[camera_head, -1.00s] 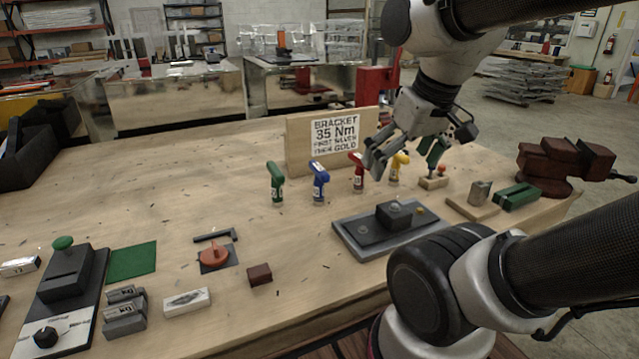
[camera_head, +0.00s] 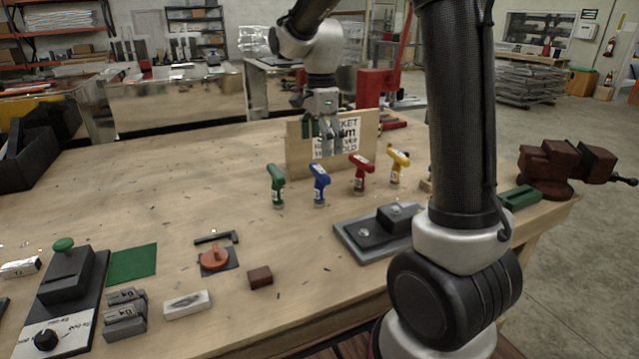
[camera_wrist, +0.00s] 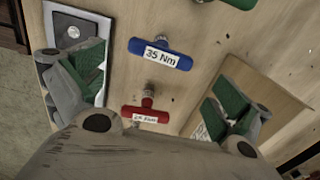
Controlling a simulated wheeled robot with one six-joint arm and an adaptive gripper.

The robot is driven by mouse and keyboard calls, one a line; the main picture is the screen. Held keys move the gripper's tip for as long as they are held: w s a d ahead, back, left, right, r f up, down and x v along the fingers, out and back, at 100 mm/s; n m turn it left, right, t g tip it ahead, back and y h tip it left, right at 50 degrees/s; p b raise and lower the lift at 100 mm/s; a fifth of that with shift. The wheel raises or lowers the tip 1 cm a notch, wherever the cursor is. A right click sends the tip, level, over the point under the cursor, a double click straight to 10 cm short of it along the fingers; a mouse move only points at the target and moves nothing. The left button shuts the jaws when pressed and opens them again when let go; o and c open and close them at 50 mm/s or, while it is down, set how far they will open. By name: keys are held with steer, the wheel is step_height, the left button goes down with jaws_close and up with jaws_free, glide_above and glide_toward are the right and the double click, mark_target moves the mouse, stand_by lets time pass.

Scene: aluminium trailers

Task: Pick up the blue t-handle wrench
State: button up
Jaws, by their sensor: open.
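The blue t-handle wrench (camera_head: 319,184) stands upright on the wooden table, between the green wrench (camera_head: 276,186) and the red wrench (camera_head: 361,174). In the wrist view the blue wrench (camera_wrist: 160,53) shows from above with a "35 Nm" label, between and beyond the finger lines. The red wrench (camera_wrist: 147,112) is closer to the wrist in that picture. My gripper (camera_head: 322,140) is above the wrenches, in front of the sign board, pointing down. Its green-padded fingers (camera_wrist: 160,95) are wide apart, with nothing held. A yellow wrench (camera_head: 398,166) stands at the right.
The wooden sign board (camera_head: 296,147) stands upright behind the wrenches, close to my gripper. A grey plate with a dark block (camera_head: 384,228) lies in front of the wrenches. A dark red vise (camera_head: 545,168) is at the right. The table's left middle is mostly clear.

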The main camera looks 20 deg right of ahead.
mark_target(319, 169)
steer(key=shift+f+m, duration=0.2)
steer(key=shift+m, duration=0.1)
step_height(319, 169, down, 7)
steer(key=shift+w+a+f, duration=0.1)
steer(key=shift+f, duration=0.1)
steer(key=c, duration=1.1)
